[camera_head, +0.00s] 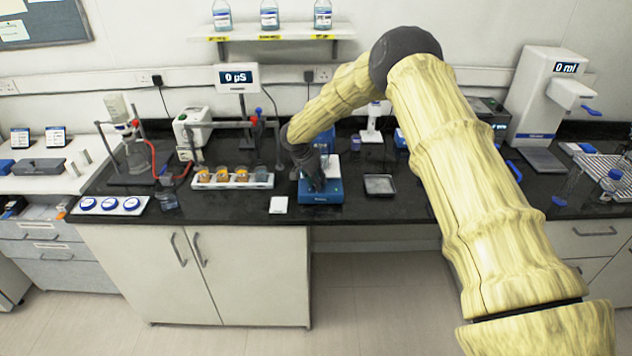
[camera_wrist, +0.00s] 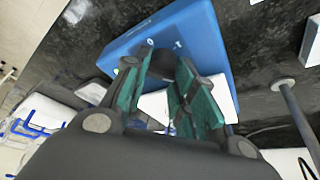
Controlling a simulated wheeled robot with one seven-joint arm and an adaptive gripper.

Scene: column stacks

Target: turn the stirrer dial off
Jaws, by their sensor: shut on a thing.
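The stirrer (camera_head: 321,190) is a blue box with a pale top on the black bench, near the front edge in the middle of the head view. It also shows as a large blue face in the wrist view (camera_wrist: 180,35), with small white marks on it. My gripper (camera_head: 316,185) points down at the front of the stirrer. In the wrist view my gripper (camera_wrist: 170,95) has its green-padded fingers around a dark dial (camera_wrist: 167,65) on the blue face. The fingers cover most of the dial, so I cannot tell its setting.
A white rack (camera_head: 232,181) with several small vessels stands left of the stirrer. A small white pad (camera_head: 279,205) lies just left of it, and a square metal dish (camera_head: 380,185) lies to its right. A meter (camera_head: 238,78) reading 0 µS stands behind.

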